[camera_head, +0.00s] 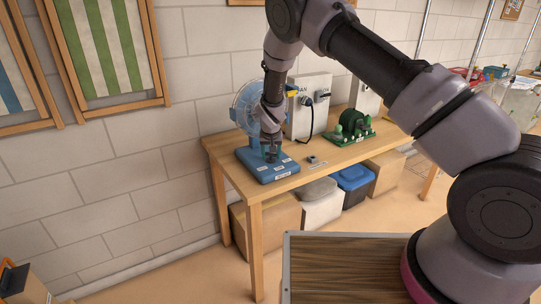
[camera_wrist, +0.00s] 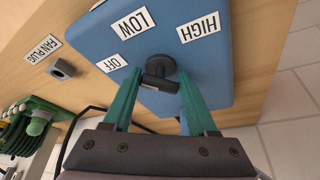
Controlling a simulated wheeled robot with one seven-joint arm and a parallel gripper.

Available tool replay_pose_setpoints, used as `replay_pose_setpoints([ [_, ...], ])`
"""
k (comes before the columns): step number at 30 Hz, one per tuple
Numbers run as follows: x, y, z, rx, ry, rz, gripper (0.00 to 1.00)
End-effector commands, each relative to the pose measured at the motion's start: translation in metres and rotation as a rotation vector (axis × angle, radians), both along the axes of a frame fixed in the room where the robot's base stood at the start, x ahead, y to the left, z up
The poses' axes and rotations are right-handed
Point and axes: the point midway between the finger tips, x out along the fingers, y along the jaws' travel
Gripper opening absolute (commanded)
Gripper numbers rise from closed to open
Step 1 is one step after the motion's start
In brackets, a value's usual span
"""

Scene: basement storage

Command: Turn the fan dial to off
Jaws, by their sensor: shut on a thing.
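The blue fan (camera_head: 246,108) stands on the wooden table, partly hidden behind my arm. Its blue base (camera_head: 281,171) lies flat at the table's left end. In the wrist view the base (camera_wrist: 205,62) carries white labels OFF (camera_wrist: 112,63), LOW (camera_wrist: 133,23) and HIGH (camera_wrist: 198,27). The black dial (camera_wrist: 161,68) sits near these labels, with a dark bar across it. My gripper (camera_wrist: 160,80) is shut on the dial, one green finger at each end of the bar. In the head view my gripper (camera_head: 271,155) is down at the base. Which label the dial points to is unclear.
A small grey socket (camera_wrist: 62,69) lies beside the FAN PLUG label (camera_wrist: 42,49) on the table. A white box with a black cord (camera_head: 307,105) and a green device (camera_head: 352,128) stand to the right. Bins and boxes, including a blue-lidded bin (camera_head: 353,180), sit below.

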Motion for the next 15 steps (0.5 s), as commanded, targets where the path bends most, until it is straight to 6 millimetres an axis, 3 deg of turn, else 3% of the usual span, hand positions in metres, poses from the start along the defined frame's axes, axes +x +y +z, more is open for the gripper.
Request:
replay_pose_setpoints([
  [15,0.0013,-0.0024,0.0007,0.002,-0.001,0.315,0.03],
])
